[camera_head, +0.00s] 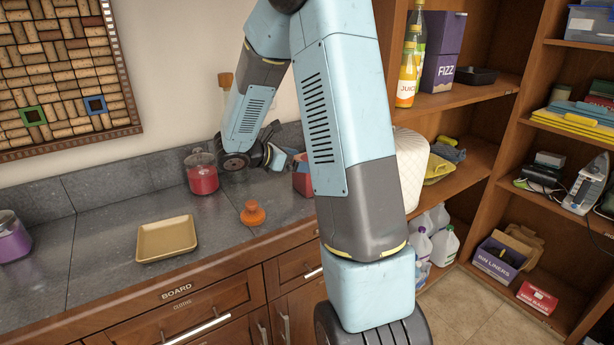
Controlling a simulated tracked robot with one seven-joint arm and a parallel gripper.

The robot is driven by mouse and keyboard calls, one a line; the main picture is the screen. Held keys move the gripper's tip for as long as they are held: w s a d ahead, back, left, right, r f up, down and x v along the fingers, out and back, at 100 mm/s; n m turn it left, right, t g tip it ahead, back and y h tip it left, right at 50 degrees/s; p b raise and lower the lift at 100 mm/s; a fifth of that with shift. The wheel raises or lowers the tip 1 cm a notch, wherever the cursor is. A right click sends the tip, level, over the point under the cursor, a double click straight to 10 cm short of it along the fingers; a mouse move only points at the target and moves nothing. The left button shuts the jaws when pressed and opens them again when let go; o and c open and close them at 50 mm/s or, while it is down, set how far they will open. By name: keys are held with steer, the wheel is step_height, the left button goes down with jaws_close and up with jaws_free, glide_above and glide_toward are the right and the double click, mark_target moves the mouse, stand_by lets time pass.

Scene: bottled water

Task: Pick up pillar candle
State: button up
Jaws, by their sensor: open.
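My gripper (288,158) is low over the back of the grey counter, to the right of a glass jar with red contents (202,176). It points right, toward a red object (302,180) that may be the pillar candle. That object stands on the counter and is mostly hidden behind my upper arm. My gripper is open, but its fingertips are small and partly covered, so I cannot tell whether they touch or surround the red object.
An orange knobbed object (252,213) and a tan tray (166,239) sit on the counter (110,215). A jar with purple contents (12,238) is at far left. A wooden shelf unit (490,100) with bottles and boxes stands right. The counter's left middle is clear.

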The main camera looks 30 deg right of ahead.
steer(key=shift+x, duration=2.2)
steer(key=shift+c, duration=0.5)
steer(key=c, duration=1.1)
